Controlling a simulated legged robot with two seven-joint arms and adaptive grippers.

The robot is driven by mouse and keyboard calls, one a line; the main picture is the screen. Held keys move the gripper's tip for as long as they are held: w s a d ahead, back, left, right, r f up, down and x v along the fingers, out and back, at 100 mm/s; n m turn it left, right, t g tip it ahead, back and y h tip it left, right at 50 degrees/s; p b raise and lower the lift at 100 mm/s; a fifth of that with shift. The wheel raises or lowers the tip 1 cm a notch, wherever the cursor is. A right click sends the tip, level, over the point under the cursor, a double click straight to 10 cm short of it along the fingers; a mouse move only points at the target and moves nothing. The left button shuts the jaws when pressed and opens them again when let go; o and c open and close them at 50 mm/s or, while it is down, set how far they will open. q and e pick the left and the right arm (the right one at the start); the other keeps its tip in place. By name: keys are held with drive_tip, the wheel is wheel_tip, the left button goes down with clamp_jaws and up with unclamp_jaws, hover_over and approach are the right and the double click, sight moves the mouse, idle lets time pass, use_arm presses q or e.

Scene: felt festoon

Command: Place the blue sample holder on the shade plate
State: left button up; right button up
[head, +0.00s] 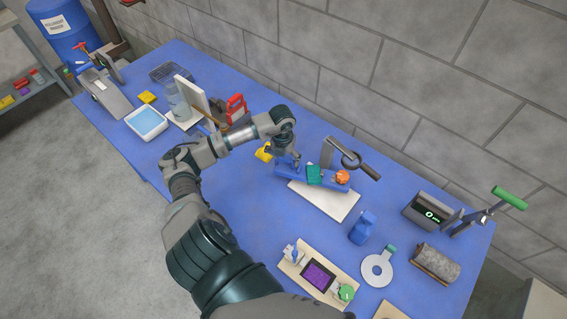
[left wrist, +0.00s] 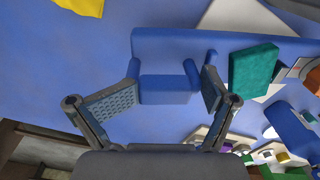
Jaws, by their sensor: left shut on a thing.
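The blue sample holder (head: 290,174) is a long blue bar carrying a teal block (head: 314,175) and an orange round thing (head: 342,177). My left gripper (head: 287,163) is shut on its left end. In the left wrist view, the fingers (left wrist: 160,95) flank a blue grip part of the holder (left wrist: 165,89), with the teal block (left wrist: 253,70) to the right. A white plate (head: 333,207), which looks like the shade plate, lies below and in front of the holder. I cannot tell whether the holder touches it. My right gripper is not in view.
A blue bottle (head: 361,230), a board with a purple screen (head: 318,276) and a grey meter (head: 425,211) are nearby. A water tray (head: 146,122) is at the left.

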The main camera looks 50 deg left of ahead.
sight(283, 165)
use_arm(q)
drive_tip(key=shift+s+f, duration=0.1)
drive_tip(key=shift+f, duration=1.4)
drive_tip(key=o, duration=1.3)
wheel_tip(283, 165, up, 12)
drive_tip(key=shift+s+a+b, duration=0.1)
drive_tip(key=shift+a+b, duration=0.05)
drive_tip(key=shift+b, duration=0.2)
